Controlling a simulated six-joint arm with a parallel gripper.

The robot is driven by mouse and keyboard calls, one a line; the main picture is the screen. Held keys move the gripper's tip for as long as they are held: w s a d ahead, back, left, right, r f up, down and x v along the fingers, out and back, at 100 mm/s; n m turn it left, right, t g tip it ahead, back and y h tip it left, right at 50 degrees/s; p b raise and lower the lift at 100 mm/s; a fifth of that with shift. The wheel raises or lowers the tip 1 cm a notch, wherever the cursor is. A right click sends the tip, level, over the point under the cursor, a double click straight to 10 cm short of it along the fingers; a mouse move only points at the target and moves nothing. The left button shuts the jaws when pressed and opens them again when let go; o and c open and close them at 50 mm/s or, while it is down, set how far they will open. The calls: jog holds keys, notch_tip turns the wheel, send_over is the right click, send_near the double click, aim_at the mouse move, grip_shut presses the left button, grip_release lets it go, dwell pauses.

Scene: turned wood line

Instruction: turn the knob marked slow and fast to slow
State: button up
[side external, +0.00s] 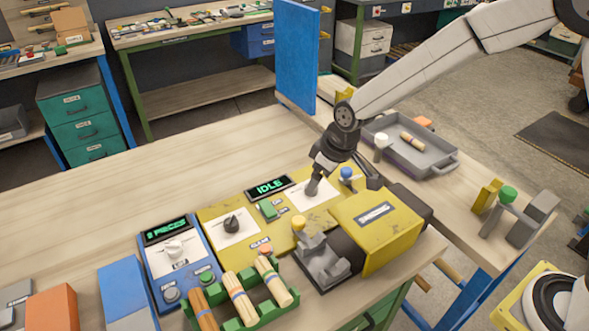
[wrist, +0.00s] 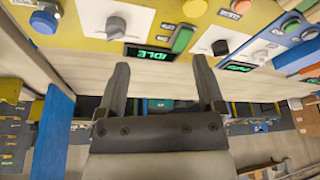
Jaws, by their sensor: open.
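A yellow control panel (side external: 318,222) carries two dark knobs on white plates. One knob (side external: 231,222) stands left of the IDLE display (side external: 269,186); it also shows in the wrist view (wrist: 221,46). The other knob (wrist: 116,27) is on the white plate (side external: 305,197) right of the display in the side view, where my gripper hides most or all of it. The plate markings are too small to read, so I cannot tell which knob is slow and fast. My gripper (side external: 314,183) is open and empty, above or at the right plate; contact cannot be told. In the wrist view, its fingers (wrist: 160,62) spread around the display area.
A blue button (side external: 347,173) and a green button (side external: 268,209) are close by. A blue box with a white knob (side external: 173,248) stands at left. A yellow-covered machine (side external: 376,228) and a grey tray (side external: 430,158) are at right. The bench behind the panel is clear.

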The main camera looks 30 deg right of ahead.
aim_at(232, 219)
jog(key=w+a+f+n, duration=0.2)
jog(key=w+a, duration=0.1)
jog(key=a, duration=0.5)
jog(key=w+a+f+n+y, duration=0.1)
jog(key=w+a+f+n, duration=0.1)
jog(key=w+a, duration=0.2)
jog(key=a, duration=0.3)
jog(key=shift+a+f+y, duration=0.3)
jog(key=shift+a+f, duration=0.1)
jog(key=shift+w+f, duration=0.1)
jog(key=shift+f, duration=0.05)
jog(key=shift+x, duration=3.75)
grip_shut()
